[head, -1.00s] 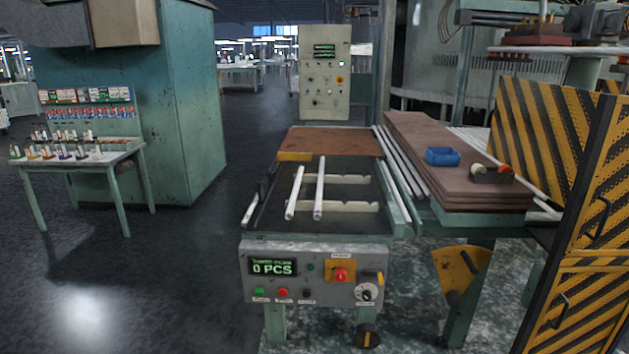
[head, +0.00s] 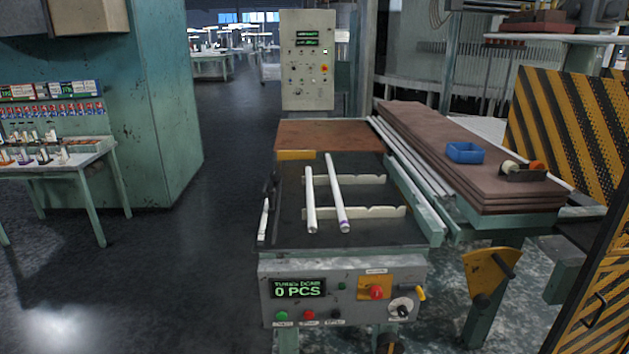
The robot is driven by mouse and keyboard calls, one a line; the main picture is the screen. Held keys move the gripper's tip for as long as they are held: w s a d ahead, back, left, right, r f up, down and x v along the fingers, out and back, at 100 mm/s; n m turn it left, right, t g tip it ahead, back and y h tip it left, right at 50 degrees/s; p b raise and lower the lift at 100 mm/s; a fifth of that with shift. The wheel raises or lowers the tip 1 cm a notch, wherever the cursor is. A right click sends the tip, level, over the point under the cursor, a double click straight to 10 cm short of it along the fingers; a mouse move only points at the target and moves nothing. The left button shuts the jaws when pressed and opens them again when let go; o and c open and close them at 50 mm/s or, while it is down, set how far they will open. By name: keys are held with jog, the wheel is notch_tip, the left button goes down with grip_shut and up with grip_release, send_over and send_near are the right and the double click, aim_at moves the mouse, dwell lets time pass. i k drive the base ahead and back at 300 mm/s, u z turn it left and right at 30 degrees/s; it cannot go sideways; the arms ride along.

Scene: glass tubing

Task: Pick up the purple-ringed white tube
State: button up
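The purple-ringed white tube (head: 337,192) lies lengthwise on the machine's dark bed, with its purple ring at the near end. A second white tube (head: 310,199) lies to its left, roughly parallel and apart from it; I see no purple ring on it. Both rest across pale notched crossbars (head: 374,212). My gripper is not in view.
The machine's front panel (head: 340,290) reads 0 PCS. To the right, a brown board stack (head: 430,150) carries a blue bin (head: 464,152). A striped yellow-black barrier (head: 560,130) stands at right. A bench (head: 70,162) stands left. Dark floor (head: 190,270) between is clear.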

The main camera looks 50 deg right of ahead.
aim_at(343, 221)
jog(key=u, duration=0.3)
jog(key=i, duration=0.9)
jog(key=u, duration=0.3)
